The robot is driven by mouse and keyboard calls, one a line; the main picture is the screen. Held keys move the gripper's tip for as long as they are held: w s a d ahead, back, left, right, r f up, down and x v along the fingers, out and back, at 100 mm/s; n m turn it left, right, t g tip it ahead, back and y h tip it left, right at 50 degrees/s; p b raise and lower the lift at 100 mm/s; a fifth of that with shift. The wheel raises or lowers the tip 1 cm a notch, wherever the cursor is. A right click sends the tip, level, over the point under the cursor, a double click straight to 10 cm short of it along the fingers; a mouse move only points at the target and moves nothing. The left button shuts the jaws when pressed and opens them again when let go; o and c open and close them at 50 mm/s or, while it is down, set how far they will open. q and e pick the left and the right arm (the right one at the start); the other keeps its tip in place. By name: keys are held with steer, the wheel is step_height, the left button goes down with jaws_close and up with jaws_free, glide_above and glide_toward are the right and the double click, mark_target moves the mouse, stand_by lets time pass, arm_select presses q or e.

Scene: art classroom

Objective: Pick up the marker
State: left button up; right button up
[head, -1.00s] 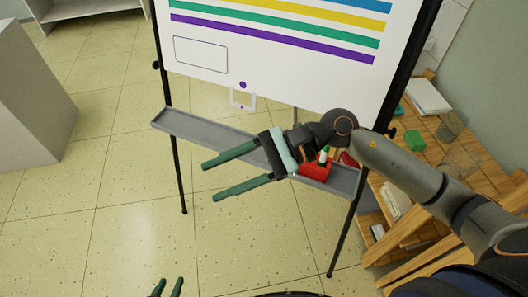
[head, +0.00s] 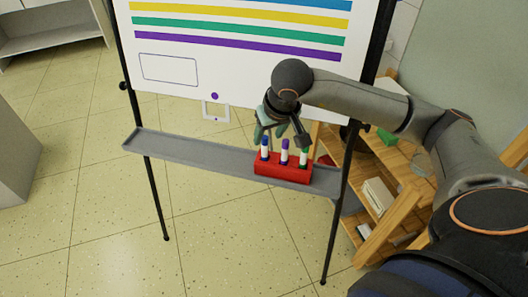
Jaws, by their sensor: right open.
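A red holder (head: 283,173) sits on the right part of the easel's grey tray (head: 205,152). Three white markers stand upright in it: a blue-capped marker (head: 265,149) on the left, a purple-capped marker (head: 284,153) in the middle and a green-capped marker (head: 304,158) on the right. My right gripper (head: 281,134) is open, pointing down just above and behind the markers. Its fingers are partly foreshortened, and I cannot tell whether they touch a marker. My left gripper is out of view.
The whiteboard (head: 240,72) with coloured stripes rises behind the tray, close to my right arm. A wooden shelf (head: 375,215) with several items stands at the right. The left part of the tray is bare, and open floor (head: 100,215) lies in front.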

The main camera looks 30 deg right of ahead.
mark_target(266, 141)
steer(key=shift+x, duration=3)
steer(key=shift+a, duration=0.1)
jaws_close()
